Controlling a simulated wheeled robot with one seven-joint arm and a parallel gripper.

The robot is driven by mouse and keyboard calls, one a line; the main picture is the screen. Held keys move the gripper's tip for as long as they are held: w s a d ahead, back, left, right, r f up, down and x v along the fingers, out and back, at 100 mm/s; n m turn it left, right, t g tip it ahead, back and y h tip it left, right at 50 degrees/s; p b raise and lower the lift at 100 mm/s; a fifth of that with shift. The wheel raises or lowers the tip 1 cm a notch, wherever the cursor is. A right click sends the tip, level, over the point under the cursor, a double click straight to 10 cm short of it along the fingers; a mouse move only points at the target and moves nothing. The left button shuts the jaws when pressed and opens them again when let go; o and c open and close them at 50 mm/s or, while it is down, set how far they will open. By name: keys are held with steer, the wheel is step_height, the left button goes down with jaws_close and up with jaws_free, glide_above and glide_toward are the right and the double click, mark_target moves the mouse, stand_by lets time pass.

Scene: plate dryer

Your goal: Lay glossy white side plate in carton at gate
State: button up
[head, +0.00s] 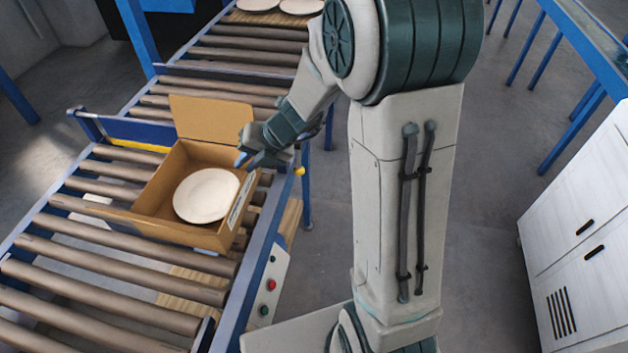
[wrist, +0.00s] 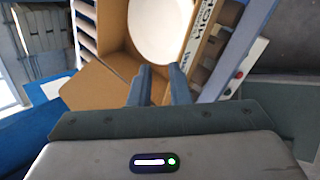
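A white side plate (head: 206,195) lies inside an open cardboard carton (head: 160,222) on the roller conveyor. It looks flat or nearly so, near the carton's right side. The wrist view also shows the plate (wrist: 158,28) and the carton (wrist: 100,88). The carton stands in front of a blue gate bar (head: 140,128), with its back flap raised. My gripper (head: 246,158) is over the carton's back right corner, apart from the plate. In the wrist view its two fingers (wrist: 161,72) have a narrow empty gap between them.
Two more plates (head: 258,4) (head: 300,6) sit on a board farther up the conveyor. A control strip with buttons (head: 270,285) runs along the conveyor's right side. A white cabinet (head: 580,240) stands at the right. Open floor lies between.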

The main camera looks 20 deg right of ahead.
steer(key=s+d+r+m+h, duration=0.3)
steer(key=s+d+r+m, duration=0.2)
steer(key=s+m, duration=0.5)
steer(key=s+d+r+m+h, duration=0.4)
steer(key=s+m, duration=0.6)
steer(key=m, duration=1.3)
steer(key=shift+s+d+r+m, duration=0.3)
steer(key=shift+d+r, duration=0.3)
steer(key=shift+d, duration=0.8)
